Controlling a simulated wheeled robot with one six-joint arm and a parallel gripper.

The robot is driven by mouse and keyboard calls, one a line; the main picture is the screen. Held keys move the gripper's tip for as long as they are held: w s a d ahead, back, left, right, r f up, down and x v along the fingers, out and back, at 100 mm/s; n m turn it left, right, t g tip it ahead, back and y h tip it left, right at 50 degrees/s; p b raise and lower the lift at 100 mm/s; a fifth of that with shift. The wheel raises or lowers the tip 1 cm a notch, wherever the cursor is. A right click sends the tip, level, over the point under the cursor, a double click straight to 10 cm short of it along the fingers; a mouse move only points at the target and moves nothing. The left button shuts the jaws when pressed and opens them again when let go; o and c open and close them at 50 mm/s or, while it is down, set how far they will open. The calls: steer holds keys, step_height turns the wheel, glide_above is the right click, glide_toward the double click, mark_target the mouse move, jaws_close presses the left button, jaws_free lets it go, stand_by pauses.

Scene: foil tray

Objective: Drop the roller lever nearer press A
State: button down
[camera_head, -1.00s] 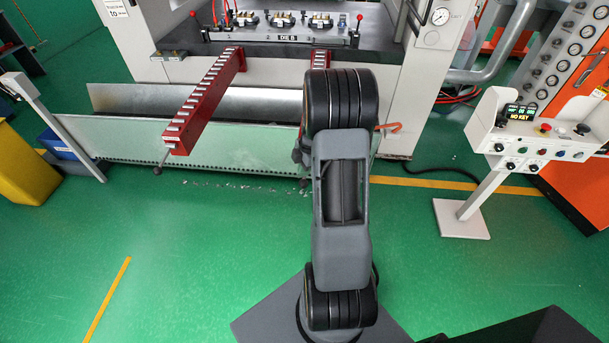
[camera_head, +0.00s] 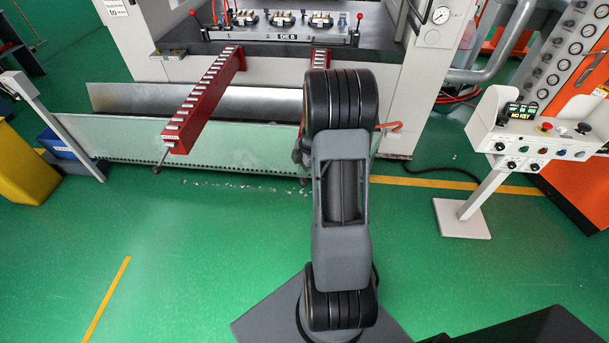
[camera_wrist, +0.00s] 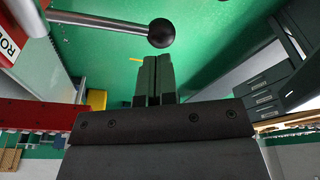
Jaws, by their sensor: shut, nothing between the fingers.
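A red roller beam (camera_head: 205,105) reaches out from the press on the left, and a lever with a dark knob (camera_head: 157,170) slants down from its front end. A second red beam (camera_head: 320,60) is mostly behind my arm. In the wrist view a metal lever with a black ball knob (camera_wrist: 162,32) comes in from the left, beside a red part with a partly cut-off label. My gripper (camera_wrist: 155,62) is shut and empty, its fingertips just below the ball in the picture. Whether they touch it I cannot tell. My arm hides the gripper in the head view.
A die marked B (camera_head: 285,37) sits in the press. A metal trough (camera_head: 230,140) runs below the beams. A control stand (camera_head: 530,130) is at the right, a yellow bin (camera_head: 25,170) at the left.

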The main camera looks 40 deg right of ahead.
step_height(320, 180, down, 12)
steer(key=b, duration=1)
steer(key=shift+r+b, duration=0.15)
steer(key=shift+b, duration=0.25)
stand_by(0.5)
steer(key=shift+r+p, duration=4.5)
steer(key=shift+r, duration=3.3)
